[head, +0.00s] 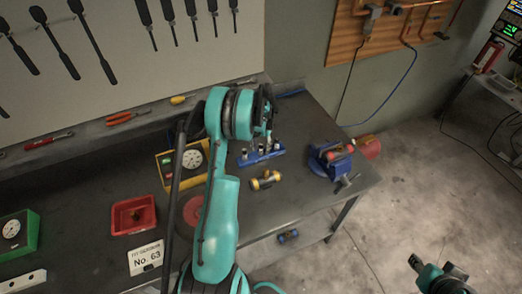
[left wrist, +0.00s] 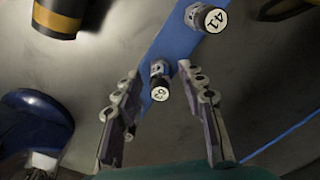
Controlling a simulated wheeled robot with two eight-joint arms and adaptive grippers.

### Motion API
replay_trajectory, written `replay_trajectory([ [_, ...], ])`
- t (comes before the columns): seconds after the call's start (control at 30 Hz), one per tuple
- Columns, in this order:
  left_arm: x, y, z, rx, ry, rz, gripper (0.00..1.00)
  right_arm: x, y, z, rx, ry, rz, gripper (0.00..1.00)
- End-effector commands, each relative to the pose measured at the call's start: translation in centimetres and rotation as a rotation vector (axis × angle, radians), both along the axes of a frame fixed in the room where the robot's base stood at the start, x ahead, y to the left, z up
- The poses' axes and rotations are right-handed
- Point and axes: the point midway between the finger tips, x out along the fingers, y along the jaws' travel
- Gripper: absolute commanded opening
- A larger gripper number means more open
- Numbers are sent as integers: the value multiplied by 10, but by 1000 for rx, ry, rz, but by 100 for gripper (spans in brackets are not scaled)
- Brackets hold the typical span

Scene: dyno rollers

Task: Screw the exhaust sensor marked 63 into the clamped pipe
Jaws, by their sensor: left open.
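A blue rack (head: 262,156) holds several upright sensors on the bench. In the left wrist view, a white-capped sensor (left wrist: 160,90) whose blurred, turned label looks like 63 stands in the rack (left wrist: 175,45). A second sensor, marked 41 (left wrist: 213,19), stands farther along it. My left gripper (left wrist: 160,76) is open, with one finger on each side of the 63 sensor and no visible contact. It hangs over the rack in the head view (head: 266,122). A blue vise (head: 322,165) at the bench's right end clamps a reddish pipe (head: 366,147). My right gripper (head: 416,263) is small at the lower right.
A yellow-and-black cylinder (head: 265,180) lies in front of the rack. A yellow gauge box (head: 166,170), a red bin (head: 133,213) and a "No. 63" card (head: 146,257) are to the left. Bare bench lies between the cylinder and vise.

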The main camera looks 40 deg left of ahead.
Motion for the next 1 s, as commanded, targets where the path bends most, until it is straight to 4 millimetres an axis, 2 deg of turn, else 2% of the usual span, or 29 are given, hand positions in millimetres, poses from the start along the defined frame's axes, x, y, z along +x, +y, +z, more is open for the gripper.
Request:
replay_trajectory([
  [0.13, 0, 0, 0, 0, 0, 0, 40, 0, 0, 0, 0, 0, 0, 40],
  [0.17, 0, 0, 0, 0, 0, 0, 35, 0, 0, 0, 0, 0, 0, 40],
  [0.3, 0, 0, 0, 0, 0, 0, 0, 0, 0, 0, 0, 0, 0, 40],
  [0.57, 0, 0, 2, 0, 0, 0, 0, 0, 0, 1, 0, 0, 0, 40],
  [1.0, 0, 0, 36, 0, 0, 0, 0, 0, 0, 15, 0, 0, 0, 40],
])
